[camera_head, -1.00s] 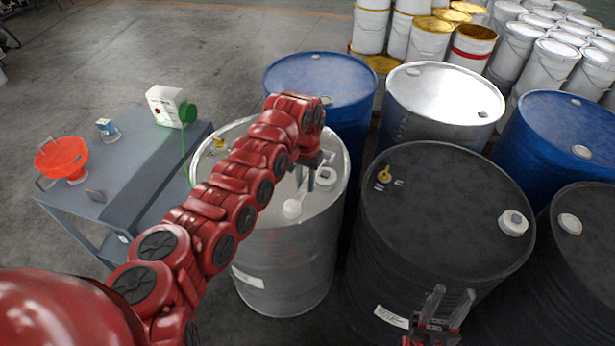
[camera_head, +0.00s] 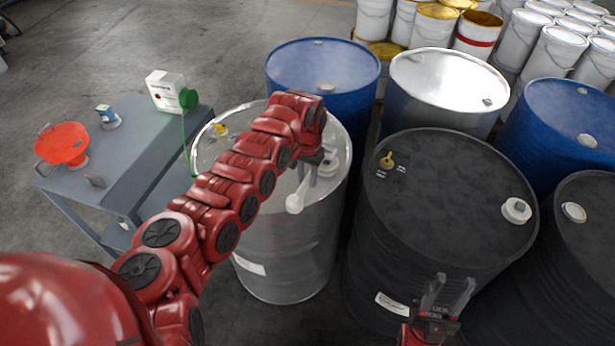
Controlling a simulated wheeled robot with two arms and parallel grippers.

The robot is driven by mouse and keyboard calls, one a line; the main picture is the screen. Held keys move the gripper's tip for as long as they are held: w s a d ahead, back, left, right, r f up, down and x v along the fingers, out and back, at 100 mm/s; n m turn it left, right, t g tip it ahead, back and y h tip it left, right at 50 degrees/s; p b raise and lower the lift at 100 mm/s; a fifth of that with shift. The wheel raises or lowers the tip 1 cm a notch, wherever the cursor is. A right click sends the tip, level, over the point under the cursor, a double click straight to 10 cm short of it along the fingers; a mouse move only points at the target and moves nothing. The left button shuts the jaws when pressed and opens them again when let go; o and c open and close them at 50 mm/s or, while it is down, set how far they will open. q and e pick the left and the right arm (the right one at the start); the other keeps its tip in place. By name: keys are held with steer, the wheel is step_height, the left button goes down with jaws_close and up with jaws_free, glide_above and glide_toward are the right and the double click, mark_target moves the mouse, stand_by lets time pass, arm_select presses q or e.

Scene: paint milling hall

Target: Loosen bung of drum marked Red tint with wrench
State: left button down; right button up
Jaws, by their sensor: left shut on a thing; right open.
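A silver steel drum (camera_head: 285,250) stands in front of my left arm, with a pale bung (camera_head: 328,165) near the right of its lid. My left gripper (camera_head: 309,176) is low over this lid, beside the bung, shut on a pale wrench (camera_head: 295,203) whose rounded end points toward the drum's front rim. The arm hides part of the tool, so I cannot tell whether it grips the bung. The drum's white label (camera_head: 249,264) is too small to read, so I cannot confirm Red tint. My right gripper (camera_head: 448,296) is open and empty before the black drum (camera_head: 430,215).
Blue drums (camera_head: 322,65) (camera_head: 570,120), another silver drum (camera_head: 447,80) and a second black drum (camera_head: 590,240) crowd close around. A grey cart (camera_head: 130,165) at left carries a red funnel (camera_head: 62,145) and a white box (camera_head: 165,90). Open floor lies beyond the cart.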

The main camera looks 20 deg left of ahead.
stand_by(0.4)
arm_select(q)
steer(key=shift+f+b, duration=0.35)
steer(key=shift+f, duration=0.25)
steer(key=shift+f+b, duration=0.7)
steer(key=shift+f, duration=0.6)
stand_by(0.6)
steer(key=shift+d, duration=0.1)
steer(key=shift+s+d+n, duration=0.2)
steer(key=shift+d+n, duration=0.6)
steer(key=shift+d, duration=0.25)
steer(key=shift+d+f, duration=0.15)
steer(key=shift+d, duration=0.15)
steer(key=shift+d+n+b, duration=0.65)
steer(key=shift+d+n, duration=0.1)
steer(key=shift+n, duration=0.05)
